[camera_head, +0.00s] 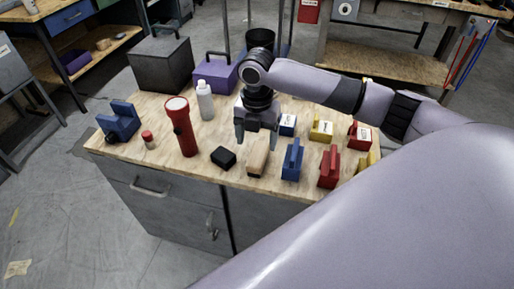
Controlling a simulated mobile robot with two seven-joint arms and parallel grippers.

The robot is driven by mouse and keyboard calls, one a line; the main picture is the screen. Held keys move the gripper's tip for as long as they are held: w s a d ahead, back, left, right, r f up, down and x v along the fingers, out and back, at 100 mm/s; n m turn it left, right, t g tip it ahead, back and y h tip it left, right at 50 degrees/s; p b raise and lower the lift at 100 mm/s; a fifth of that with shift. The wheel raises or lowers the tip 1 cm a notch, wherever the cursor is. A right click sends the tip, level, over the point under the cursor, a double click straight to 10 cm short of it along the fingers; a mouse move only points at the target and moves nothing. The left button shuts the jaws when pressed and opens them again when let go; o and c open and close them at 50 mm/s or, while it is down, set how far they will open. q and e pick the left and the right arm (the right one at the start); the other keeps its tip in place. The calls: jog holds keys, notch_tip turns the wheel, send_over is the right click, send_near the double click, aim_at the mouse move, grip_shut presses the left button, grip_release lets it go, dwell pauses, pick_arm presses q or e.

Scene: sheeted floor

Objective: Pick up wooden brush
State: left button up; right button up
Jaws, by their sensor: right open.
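The wooden brush (258,159) is a small tan block near the front edge of the wooden workbench top (190,170). My right gripper (257,140) points down, open and empty, just above and behind the brush. Its two fingers are spread to either side of the brush's far end. I cannot tell how high the fingertips are above the bench. My left gripper is out of view.
A small black block (223,157) lies just left of the brush, and a blue tool (292,161) stands to its right. A red flashlight (181,127), white bottle (205,101) and red tool (329,168) stand nearby. Boxes are behind.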

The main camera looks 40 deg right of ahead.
aim_at(258, 153)
jog(key=shift+w+d+f, duration=0.15)
jog(key=shift+d+f, duration=0.05)
jog(key=shift+f, duration=1.6)
jog(key=shift+w+d+f, duration=0.1)
jog(key=shift+d+f, duration=0.05)
jog(key=shift+f, duration=1.6)
jog(key=c, duration=1.1)
